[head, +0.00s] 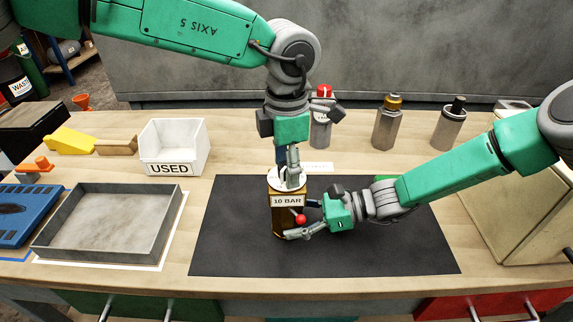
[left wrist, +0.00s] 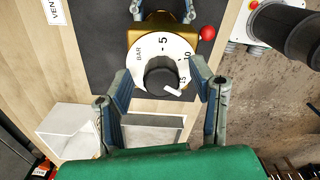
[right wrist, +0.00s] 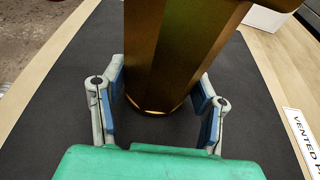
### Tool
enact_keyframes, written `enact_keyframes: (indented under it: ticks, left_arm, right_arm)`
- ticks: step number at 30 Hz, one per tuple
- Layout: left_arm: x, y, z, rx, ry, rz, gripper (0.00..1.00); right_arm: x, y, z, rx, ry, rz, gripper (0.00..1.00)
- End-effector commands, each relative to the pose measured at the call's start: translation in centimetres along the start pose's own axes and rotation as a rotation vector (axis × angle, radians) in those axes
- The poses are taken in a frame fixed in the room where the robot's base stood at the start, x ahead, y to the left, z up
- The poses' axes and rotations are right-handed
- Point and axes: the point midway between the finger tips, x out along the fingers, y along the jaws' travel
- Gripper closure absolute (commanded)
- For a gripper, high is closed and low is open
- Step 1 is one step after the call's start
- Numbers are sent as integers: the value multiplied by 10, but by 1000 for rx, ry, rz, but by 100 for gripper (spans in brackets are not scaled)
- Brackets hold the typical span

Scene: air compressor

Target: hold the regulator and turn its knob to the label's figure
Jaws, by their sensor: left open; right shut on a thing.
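The regulator (head: 289,222) stands upright on the black mat, a brass body with a "10 BAR" label (head: 287,201) and a red ball (head: 300,219) at its side. Its white dial (left wrist: 147,48) carries 5, 10 and 15. The black knob (left wrist: 160,75) has a white pointer (left wrist: 173,91) lying close to the 15. My left gripper (head: 290,170) is open above the dial, its fingers (left wrist: 163,85) on either side of the knob, apart from it. My right gripper (head: 300,229) is shut on the regulator body, which also shows between its fingers in the right wrist view (right wrist: 160,90).
The black mat (head: 400,245) is otherwise clear. A grey tray (head: 105,235) and white USED bin (head: 175,148) are at the left. Several fittings stand behind, including a gold-capped one (head: 388,125) and a black-capped one (head: 449,127). A beige box (head: 520,220) is at the right.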

Motion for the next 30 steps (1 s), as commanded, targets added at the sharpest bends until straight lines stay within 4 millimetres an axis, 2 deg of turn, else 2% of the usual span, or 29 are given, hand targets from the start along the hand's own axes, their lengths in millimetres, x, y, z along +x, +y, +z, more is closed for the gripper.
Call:
enact_keyframes:
  ticks: [8,11,12,13,23,30]
  left_arm:
    - [2,0,0,0,0,0,50]
    - [2,0,0,0,0,0,82]
    - [2,0,0,0,0,0,96]
    - [2,0,0,0,0,0,100]
    - [2,0,0,-30,0,0,100]
    - [2,0,0,-155,0,-1,100]
  right_arm:
    - [0,0,0,1,1,-1,69]
    - [0,0,0,1,1,-1,69]
    - [0,0,0,1,1,0,68]
    - [0,0,0,1,1,0,68]
    - [0,0,0,0,1,0,69]
    - [0,0,0,0,1,0,69]
